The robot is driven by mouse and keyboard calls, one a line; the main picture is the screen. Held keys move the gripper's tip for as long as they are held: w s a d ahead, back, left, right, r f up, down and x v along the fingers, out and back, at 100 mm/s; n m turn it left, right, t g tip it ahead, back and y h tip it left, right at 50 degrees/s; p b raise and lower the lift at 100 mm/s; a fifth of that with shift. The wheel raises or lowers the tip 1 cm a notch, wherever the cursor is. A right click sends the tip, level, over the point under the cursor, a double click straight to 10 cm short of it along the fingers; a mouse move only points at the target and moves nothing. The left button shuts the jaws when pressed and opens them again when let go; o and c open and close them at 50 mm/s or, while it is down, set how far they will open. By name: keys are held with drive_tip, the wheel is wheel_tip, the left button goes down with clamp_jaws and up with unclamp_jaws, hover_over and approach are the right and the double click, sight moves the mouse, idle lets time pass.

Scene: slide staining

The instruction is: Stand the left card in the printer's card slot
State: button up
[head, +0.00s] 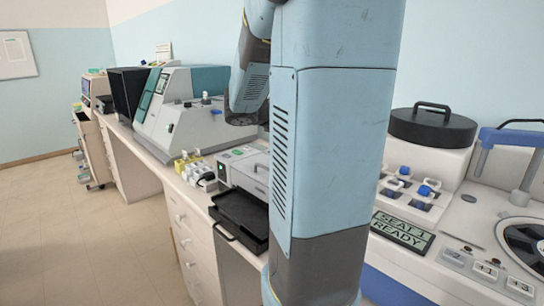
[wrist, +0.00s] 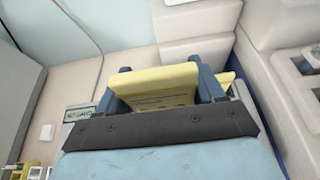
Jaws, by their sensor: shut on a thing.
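In the wrist view my gripper (wrist: 160,88) is shut on a pale yellow card (wrist: 155,82). The card stands between the two blue fingers, with small dark print on its face. Another yellow piece (wrist: 225,79) shows just behind the right finger; I cannot tell whether it is a second card. A small greenish display (wrist: 78,113) with blurred lettering is to the left of the gripper. I cannot make out the card slot. In the head view my arm hides the gripper and the card.
In the head view a grey-white machine (head: 246,168) has a black tray (head: 240,213) in front. Small yellow and white items (head: 196,170) stand to its left. A large grey and teal machine (head: 180,122) is farther back. A machine reading "SEAT 1 READY" (head: 402,230) is at right.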

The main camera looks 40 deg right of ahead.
drive_tip(key=w+d+f, duration=0.1)
drive_tip(key=w+f, duration=0.2)
drive_tip(key=w+d+f, duration=0.2)
drive_tip(key=w, duration=0.2)
drive_tip(key=w+d+f, duration=0.2)
drive_tip(key=w+f, duration=0.1)
drive_tip(key=w, duration=0.1)
drive_tip(key=shift+d+f, duration=0.15)
drive_tip(key=shift+f, duration=0.15)
drive_tip(key=shift+w+d+f, duration=0.1)
drive_tip(key=shift+w+f, duration=0.1)
drive_tip(key=shift+f, duration=0.8)
drive_tip(key=shift+w+d+f, duration=0.1)
drive_tip(key=shift+w+f, duration=0.05)
drive_tip(key=shift+f, duration=0.85)
drive_tip(key=shift+f, duration=0.1)
drive_tip(key=o, duration=1)
